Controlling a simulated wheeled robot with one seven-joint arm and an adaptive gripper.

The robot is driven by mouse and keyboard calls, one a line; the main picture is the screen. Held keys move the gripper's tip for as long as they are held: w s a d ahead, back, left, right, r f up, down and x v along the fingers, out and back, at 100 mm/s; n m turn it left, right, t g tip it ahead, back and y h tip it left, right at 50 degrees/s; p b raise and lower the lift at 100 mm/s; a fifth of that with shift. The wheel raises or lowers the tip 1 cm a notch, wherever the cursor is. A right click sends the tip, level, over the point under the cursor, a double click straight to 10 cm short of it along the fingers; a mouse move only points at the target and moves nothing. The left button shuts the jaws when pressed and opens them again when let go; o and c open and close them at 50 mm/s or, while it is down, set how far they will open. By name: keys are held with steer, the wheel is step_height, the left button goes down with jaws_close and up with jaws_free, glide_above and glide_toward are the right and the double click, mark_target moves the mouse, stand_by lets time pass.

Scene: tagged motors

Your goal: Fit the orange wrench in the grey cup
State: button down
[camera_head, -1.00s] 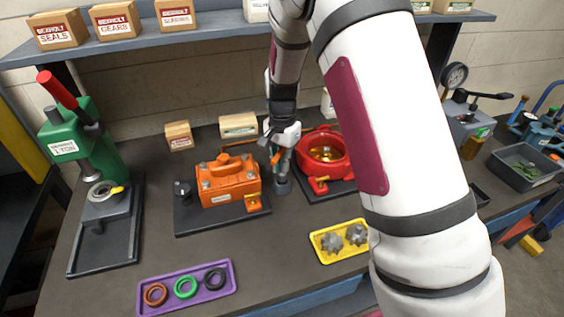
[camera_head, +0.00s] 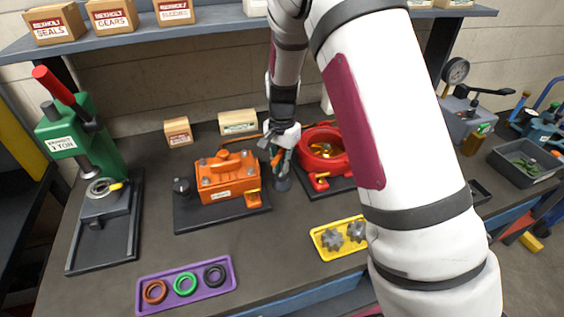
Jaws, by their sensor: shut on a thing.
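My gripper (camera_head: 279,162) points down above the grey cup (camera_head: 282,184), which stands between the orange motor and the red housing. The jaws are shut. A small orange piece (camera_head: 277,160) shows between the fingers and looks like part of the orange wrench. The fingers and the arm hide most of it. The cup is small and dark grey, and its rim is partly covered by the gripper and what it holds. I cannot tell whether the wrench's lower end is inside the cup or above it.
The orange motor (camera_head: 228,178) is close on the left, with a thin orange bar (camera_head: 240,138) behind it. The red housing (camera_head: 322,150) is close on the right. A yellow tray (camera_head: 325,250) and a purple tray (camera_head: 215,292) lie in front. A green press (camera_head: 75,140) stands left.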

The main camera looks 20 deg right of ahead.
mark_target(282, 152)
steer(key=shift+f, duration=0.95)
steer(key=c, duration=1.6)
jaws_free()
steer(key=shift+c, duration=0.2)
steer(key=shift+r+p, duration=0.6)
steer(key=shift+r, duration=2.4)
step_height(282, 152, up, 12)
